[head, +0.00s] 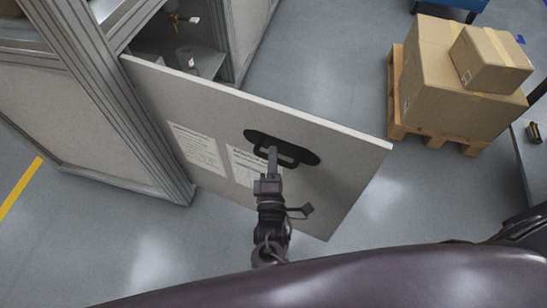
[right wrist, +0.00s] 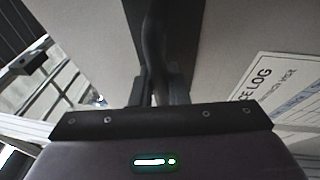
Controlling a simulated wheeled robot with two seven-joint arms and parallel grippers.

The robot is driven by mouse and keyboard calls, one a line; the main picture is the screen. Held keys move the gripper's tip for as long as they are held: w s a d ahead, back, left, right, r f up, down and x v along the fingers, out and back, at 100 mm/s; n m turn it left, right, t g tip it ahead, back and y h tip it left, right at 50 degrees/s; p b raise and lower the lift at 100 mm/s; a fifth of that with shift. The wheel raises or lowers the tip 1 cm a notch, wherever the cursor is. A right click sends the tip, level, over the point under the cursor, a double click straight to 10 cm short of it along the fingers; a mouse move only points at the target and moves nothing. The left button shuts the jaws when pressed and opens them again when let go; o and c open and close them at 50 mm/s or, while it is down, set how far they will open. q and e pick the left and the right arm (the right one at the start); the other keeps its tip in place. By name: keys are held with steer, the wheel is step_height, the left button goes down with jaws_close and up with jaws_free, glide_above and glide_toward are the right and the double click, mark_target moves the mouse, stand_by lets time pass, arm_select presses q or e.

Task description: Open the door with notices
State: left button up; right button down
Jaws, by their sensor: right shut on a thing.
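The door with notices (head: 345,165) stands swung out from the grey cabinet frame, partly open, with the inside showing behind it. Two white notices are on its face, one on the left (head: 198,149) and one (head: 241,165) beside the handle. The black handle (head: 300,154) sits on a dark oval plate. My right gripper (head: 272,160) is shut on the handle; in the right wrist view its fingers close around the dark handle bar (right wrist: 156,50). A notice (right wrist: 280,95) also shows there at the right. My left gripper is not in view.
Inside the cabinet, a shelf (head: 205,60) holds a small clear bottle-like item (head: 186,60). Cardboard boxes (head: 440,75) stand on a wooden pallet (head: 396,100) at the upper right. A table edge (head: 520,150) is at the far right. Grey floor between door and pallet is clear.

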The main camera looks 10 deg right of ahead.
steer(key=c, duration=1.4)
jaws_free()
steer(key=v, duration=0.7)
steer(key=shift+s+b, duration=0.35)
steer(key=shift+f, duration=0.1)
